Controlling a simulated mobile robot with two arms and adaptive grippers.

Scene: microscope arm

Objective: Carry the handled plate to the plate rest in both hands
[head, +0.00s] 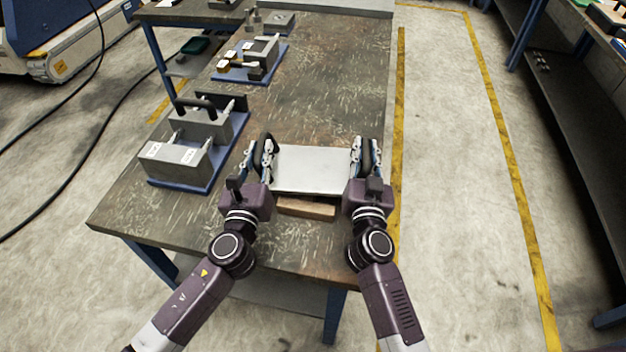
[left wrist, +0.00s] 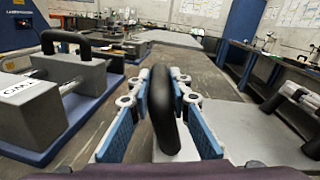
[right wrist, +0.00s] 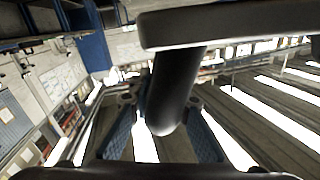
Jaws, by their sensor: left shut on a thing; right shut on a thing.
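The handled plate (head: 312,170) is a flat, pale metal slab with a black handle at each side. In the head view it is between my two grippers, over the near part of the table. My left gripper (head: 262,154) is shut on its left handle, a black bar that shows between the blue finger pads in the left wrist view (left wrist: 162,100). My right gripper (head: 367,154) is shut on the right handle, which shows in the right wrist view (right wrist: 175,90). A wooden block (head: 306,208) shows below the plate's near edge. I cannot tell for sure which object is the plate rest.
A blue-based fixture with grey blocks and a black handle (head: 180,158) stands on the table (head: 330,70) left of my left gripper. Another blue-based fixture (head: 250,62) stands further back. The tabletop beyond the plate is clear. The table's right edge is close to my right gripper.

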